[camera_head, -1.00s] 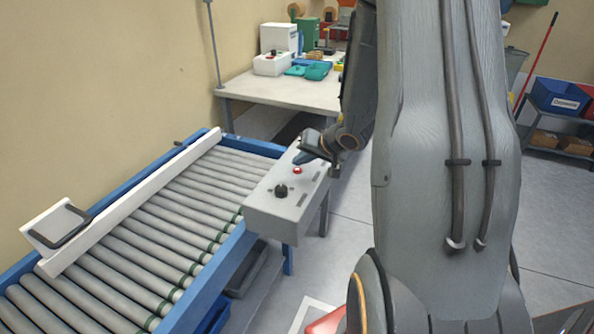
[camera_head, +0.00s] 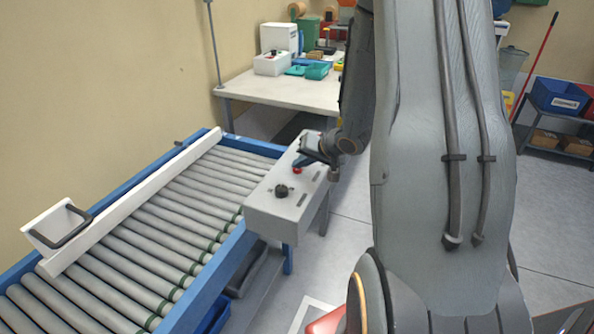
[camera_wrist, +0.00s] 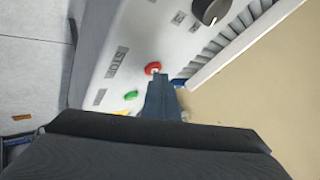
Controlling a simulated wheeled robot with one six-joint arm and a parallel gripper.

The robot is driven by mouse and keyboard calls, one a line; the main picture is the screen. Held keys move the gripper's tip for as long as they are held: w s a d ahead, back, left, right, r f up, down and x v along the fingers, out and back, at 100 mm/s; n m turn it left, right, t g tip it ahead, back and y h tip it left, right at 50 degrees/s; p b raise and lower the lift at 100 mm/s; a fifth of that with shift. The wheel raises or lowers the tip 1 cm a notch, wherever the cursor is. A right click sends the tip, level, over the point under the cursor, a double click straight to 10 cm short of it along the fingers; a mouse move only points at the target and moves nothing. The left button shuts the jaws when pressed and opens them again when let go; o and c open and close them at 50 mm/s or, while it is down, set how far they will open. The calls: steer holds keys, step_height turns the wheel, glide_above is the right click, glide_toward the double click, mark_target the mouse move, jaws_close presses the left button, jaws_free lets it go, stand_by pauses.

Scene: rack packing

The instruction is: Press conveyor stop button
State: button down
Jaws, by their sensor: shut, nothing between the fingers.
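The grey control box (camera_head: 262,213) stands at the near edge of the roller conveyor. Its red button (camera_head: 297,171) shows in the head view partly behind my fingertips. In the wrist view the red button (camera_wrist: 153,67) sits beside a label reading STOP (camera_wrist: 117,62), with a green button (camera_wrist: 131,95) close by. My gripper (camera_head: 301,163) is shut and empty, over the box top with its tips at the red button. In the wrist view the closed fingertips (camera_wrist: 157,80) overlap the button's lower edge. I cannot tell whether they touch it or whether it is pressed in.
A black knob (camera_head: 281,191) stands up from the box on the near side of the red button. The roller conveyor (camera_head: 150,240) runs along the left, with a white guide rail (camera_head: 130,203). A white table (camera_head: 285,92) with boxes and trays stands behind.

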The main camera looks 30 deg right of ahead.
mark_target(300, 172)
steer(key=shift+f, duration=0.2)
steer(key=shift+r, duration=0.1)
stand_by(0.4)
steer(key=shift+r+p, duration=0.7)
steer(key=shift+p, duration=0.45)
steer(key=shift+r, duration=0.1)
step_height(300, 172, up, 5)
steer(key=p, duration=0.6)
stand_by(0.4)
